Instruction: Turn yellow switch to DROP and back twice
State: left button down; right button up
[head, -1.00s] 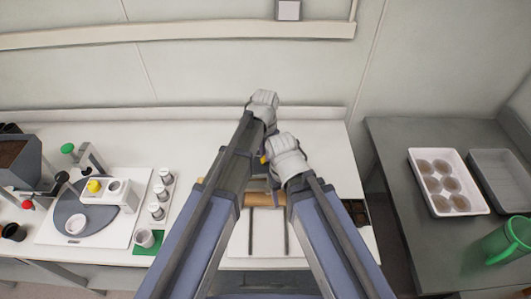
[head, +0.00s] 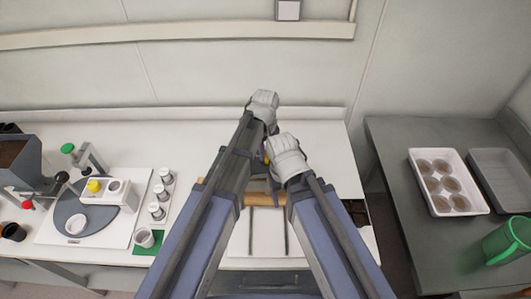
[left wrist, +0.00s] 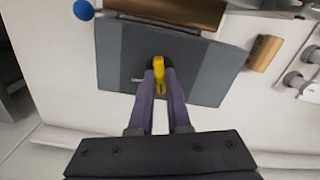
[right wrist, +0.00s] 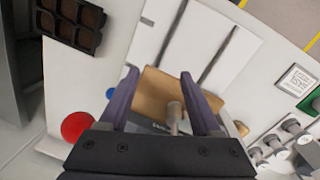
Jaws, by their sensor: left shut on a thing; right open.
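The yellow switch (left wrist: 161,72) stands on a dark grey panel (left wrist: 120,58) in the left wrist view. My left gripper (left wrist: 160,80) is shut on the switch, its purple fingers on either side of it. In the head view my left gripper and the switch are mostly hidden behind my arms; only a bit of yellow shows by the right hand's wrist. My right gripper (right wrist: 155,85) is open. In its view, a grey post (right wrist: 174,115) and a tan block (right wrist: 175,95) show between and beyond its fingers, apart from them as far as I can tell.
A blue ball knob (left wrist: 84,10) is beside the panel, and a red knob (right wrist: 76,126) shows in the right wrist view. White jars (head: 160,195) and a scale-like device (head: 105,192) stand left on the bench. A white tray (head: 420,155) and green jug (head: 508,240) sit on the right table.

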pick_arm(q)
jog(key=n, duration=0.5)
jog(key=shift+s, duration=0.1)
jog(key=shift+n, duration=0.4)
dwell(0.3)
jog(key=c, duration=0.9)
grip_release()
jog(key=shift+o, duration=0.2)
notch_tip(320, 180, up, 8)
jog(key=p, duration=0.8)
jog(key=shift+f, duration=0.1)
